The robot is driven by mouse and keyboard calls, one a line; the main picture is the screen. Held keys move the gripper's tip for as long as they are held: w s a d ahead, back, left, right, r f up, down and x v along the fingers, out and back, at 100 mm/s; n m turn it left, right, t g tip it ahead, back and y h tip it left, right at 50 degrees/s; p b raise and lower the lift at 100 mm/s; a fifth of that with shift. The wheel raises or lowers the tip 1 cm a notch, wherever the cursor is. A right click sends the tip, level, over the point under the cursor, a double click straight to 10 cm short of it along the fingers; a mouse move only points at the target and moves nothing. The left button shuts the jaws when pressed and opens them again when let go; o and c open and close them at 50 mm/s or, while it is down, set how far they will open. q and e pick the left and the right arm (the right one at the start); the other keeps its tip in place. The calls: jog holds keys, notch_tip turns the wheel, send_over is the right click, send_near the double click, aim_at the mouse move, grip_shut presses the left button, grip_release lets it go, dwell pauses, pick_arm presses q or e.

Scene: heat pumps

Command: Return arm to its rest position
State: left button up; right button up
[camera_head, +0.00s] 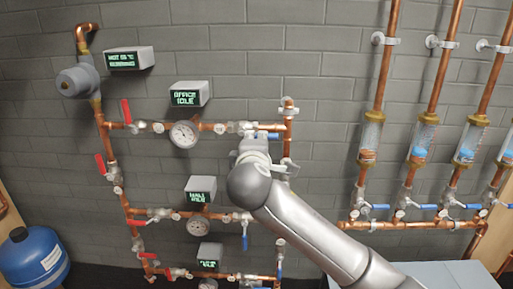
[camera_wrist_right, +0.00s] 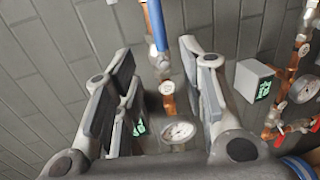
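My right arm (camera_head: 315,235) comes in from the lower right in the head view and reaches up to the copper piping. My right gripper (camera_head: 258,150) is at the right end of the upper pipe branch, close to a blue valve handle (camera_head: 272,135). The arm's wrist hides much of the gripper there. In the right wrist view the gripper (camera_wrist_right: 165,68) has its fingers wide apart with nothing held between them. A blue lever (camera_wrist_right: 157,25) and a round gauge (camera_wrist_right: 179,131) show beyond the gap. Whether a finger touches the pipework I cannot tell. My left gripper is not in view.
Copper pipes with red levers (camera_head: 126,111), gauges (camera_head: 184,134) and small display boxes (camera_head: 190,94) cover the grey brick wall. Clear flow tubes (camera_head: 371,134) stand at right. A blue tank (camera_head: 33,257) is at lower left. Bare wall lies between the pipe groups.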

jog(key=shift+s, duration=0.4)
